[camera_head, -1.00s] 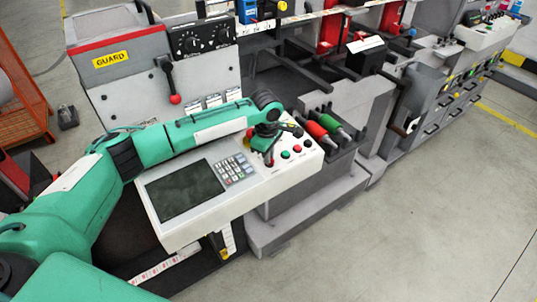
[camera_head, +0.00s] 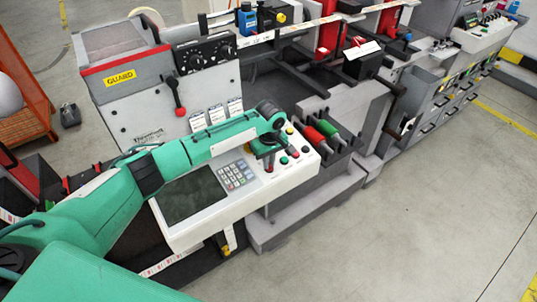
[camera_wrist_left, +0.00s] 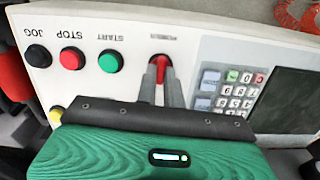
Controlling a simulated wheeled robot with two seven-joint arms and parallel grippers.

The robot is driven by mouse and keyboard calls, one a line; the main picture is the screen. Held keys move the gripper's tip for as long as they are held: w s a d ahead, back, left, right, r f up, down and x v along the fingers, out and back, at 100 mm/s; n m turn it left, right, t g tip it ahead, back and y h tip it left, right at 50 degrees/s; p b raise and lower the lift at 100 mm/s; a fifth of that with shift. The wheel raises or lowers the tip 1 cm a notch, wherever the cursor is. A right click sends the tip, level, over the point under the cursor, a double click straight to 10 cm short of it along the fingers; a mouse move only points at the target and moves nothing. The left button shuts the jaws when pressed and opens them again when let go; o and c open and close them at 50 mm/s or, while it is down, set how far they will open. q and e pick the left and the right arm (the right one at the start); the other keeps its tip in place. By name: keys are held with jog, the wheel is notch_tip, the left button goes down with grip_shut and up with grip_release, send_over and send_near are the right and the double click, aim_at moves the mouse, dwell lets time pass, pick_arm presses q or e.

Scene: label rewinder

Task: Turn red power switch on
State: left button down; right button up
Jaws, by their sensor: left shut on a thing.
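The red power switch (camera_wrist_left: 161,67) is on the white control panel (camera_wrist_left: 131,20), below a small label reading upside down in the left wrist view. My left gripper (camera_wrist_left: 162,82) is over it, with its two grey fingers closed on either side of the red lever. In the head view the left gripper (camera_head: 268,162) reaches down to the panel (camera_head: 215,208) beside the keypad, and it mostly hides the switch. Whether the lever is on or off is not clear. My right gripper is not in view.
Green START (camera_wrist_left: 111,61), red STOP (camera_wrist_left: 72,58) and black JOG (camera_wrist_left: 38,56) buttons sit close beside the switch. The keypad (camera_wrist_left: 227,91) and dark screen (camera_wrist_left: 288,95) lie on its other side. A red-knobbed lever (camera_head: 174,95) stands behind on the guard box.

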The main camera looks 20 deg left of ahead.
pick_arm(q)
jog(key=shift+d+r+m+p, duration=0.15)
jog(key=shift+m+p, duration=0.65)
jog(key=shift+m, duration=0.4)
jog(key=shift+w+m+p, duration=0.1)
jog(key=shift+m+p, duration=0.35)
jog(key=shift+m, duration=0.45)
jog(key=shift+y, duration=0.3)
jog(key=c, duration=1.5)
grip_release()
